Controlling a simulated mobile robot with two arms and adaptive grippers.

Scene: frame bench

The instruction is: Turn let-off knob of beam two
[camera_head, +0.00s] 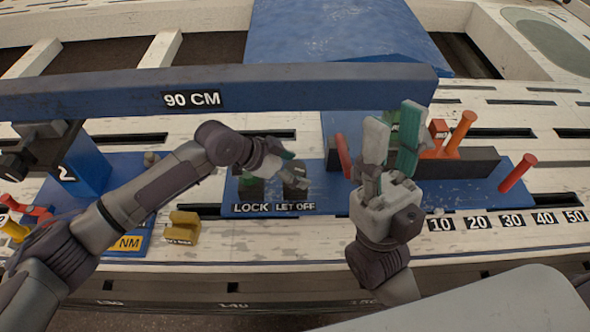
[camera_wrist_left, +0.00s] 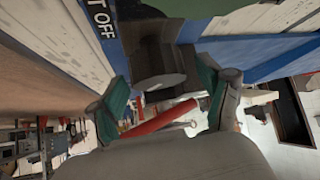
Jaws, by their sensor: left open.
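The dark grey let-off knob (camera_head: 295,178) stands on the blue base plate (camera_head: 322,190), above its "LET OFF" label (camera_head: 295,207). My left gripper (camera_head: 281,150) is open just behind and above the knob. In the left wrist view the dark knob (camera_wrist_left: 158,65) shows ahead, between the two green fingertips of the left gripper (camera_wrist_left: 162,90). Clear gaps show on both sides, so the fingers are not closed on it. My right gripper (camera_head: 392,135) is open and empty, fingers pointing up, to the right of the knob.
The "LOCK" knob (camera_head: 250,186) stands just left of the let-off knob. A long blue beam marked "90 CM" (camera_head: 230,90) runs above. Red and orange pegs (camera_head: 460,132) stand right of my right gripper. A yellow block (camera_head: 183,228) lies left on the white bench.

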